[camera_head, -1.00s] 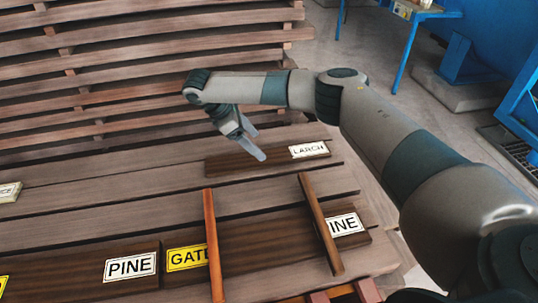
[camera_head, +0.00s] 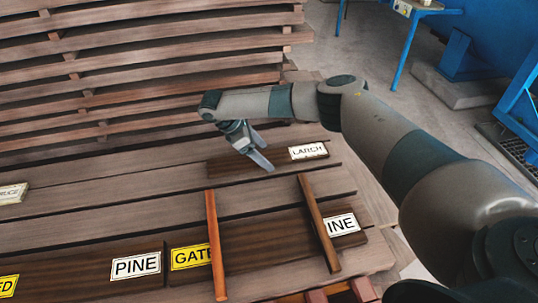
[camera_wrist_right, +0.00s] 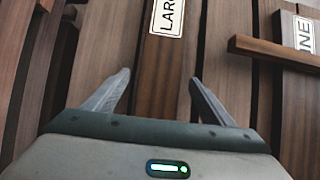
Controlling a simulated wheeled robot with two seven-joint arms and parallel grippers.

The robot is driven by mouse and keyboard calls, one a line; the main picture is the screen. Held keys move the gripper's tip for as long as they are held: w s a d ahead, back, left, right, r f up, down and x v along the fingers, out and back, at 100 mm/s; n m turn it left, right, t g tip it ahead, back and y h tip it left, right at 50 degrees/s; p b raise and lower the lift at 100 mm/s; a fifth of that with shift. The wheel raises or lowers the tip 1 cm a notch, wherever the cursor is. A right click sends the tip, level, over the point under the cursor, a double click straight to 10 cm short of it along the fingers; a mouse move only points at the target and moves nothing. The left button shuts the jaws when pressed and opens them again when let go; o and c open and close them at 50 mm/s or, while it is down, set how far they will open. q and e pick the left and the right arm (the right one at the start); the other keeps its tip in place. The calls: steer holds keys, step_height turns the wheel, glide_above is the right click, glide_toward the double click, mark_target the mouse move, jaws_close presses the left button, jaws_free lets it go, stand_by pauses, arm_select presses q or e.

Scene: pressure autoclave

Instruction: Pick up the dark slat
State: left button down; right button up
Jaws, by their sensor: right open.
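Two thin slats lie crosswise over the boards in the head view: a darker brown one (camera_head: 318,222) on the right and a reddish one (camera_head: 214,245) on the left. The darker slat also shows in the right wrist view (camera_wrist_right: 280,52), right of the fingers. My right gripper (camera_head: 266,155) is open and empty, up and left of the darker slat. It is over the dark board labelled LARCH (camera_head: 232,174). In the right wrist view that board (camera_wrist_right: 158,100) runs between the open fingers (camera_wrist_right: 160,78); I cannot tell the height gap. My left gripper is out of view.
A SPRUCE-like label (camera_head: 12,193) is at the left edge. Stacked timber (camera_head: 130,75) fills the back left. A blue table (camera_head: 405,35) stands beyond on open floor.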

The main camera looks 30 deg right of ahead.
steer(key=shift+d+f, duration=0.15)
steer(key=shift+f, duration=0.15)
steer(key=c, duration=1.5)
steer(key=shift+r, duration=0.2)
steer(key=shift+r+b, duration=0.6)
step_height(320, 180, up, 2)
steer(key=shift+w+r+b, duration=0.1)
steer(key=shift+r+b, duration=0.1)
steer(key=shift+b, duration=0.6)
steer(key=s+d+r+b, duration=0.2)
steer(key=s+d+r, duration=0.5)
steer(key=s+d, duration=0.1)
steer(key=shift+s+d, duration=0.15)
steer(key=shift+s, duration=0.05)
